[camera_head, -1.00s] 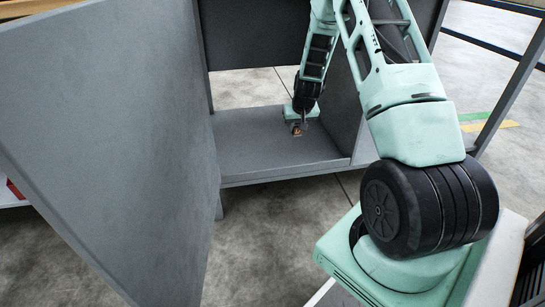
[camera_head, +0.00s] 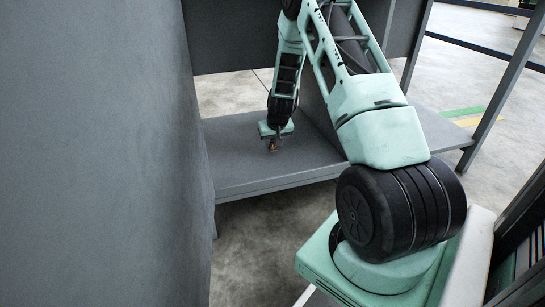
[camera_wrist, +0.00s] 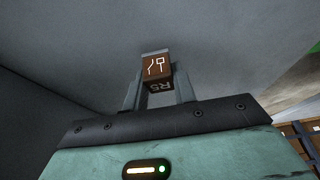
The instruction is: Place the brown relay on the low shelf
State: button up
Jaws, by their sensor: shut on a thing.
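My gripper (camera_head: 273,143) is over the low shelf (camera_head: 238,182), inside the grey trolley. In the wrist view my gripper (camera_wrist: 158,92) is shut on the brown relay (camera_wrist: 156,69), which has white markings and the label "R5". The relay also shows small and dark in the head view (camera_head: 273,149), at the fingertips, close to the shelf surface. I cannot tell whether it touches the shelf. The grey surface fills most of the wrist view behind the relay.
A large grey panel (camera_head: 95,150) fills the left of the head view. A grey divider (camera_head: 312,90) stands right behind my arm, with more low shelf (camera_head: 440,132) beyond it. The shelf's left and front parts are bare.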

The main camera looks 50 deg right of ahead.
aim_at(273, 148)
notch_tip(273, 148, down, 4)
jog(key=shift+b, duration=1.25)
jog(key=shift+r, duration=0.1)
jog(key=o, duration=1)
jog(key=shift+o, duration=0.2)
jog(key=shift+r+p, duration=0.25)
jog(key=shift+p, duration=0.05)
jog(key=p+v, duration=0.6)
jog(key=v, duration=0.5)
jog(key=shift+s+r, duration=0.2)
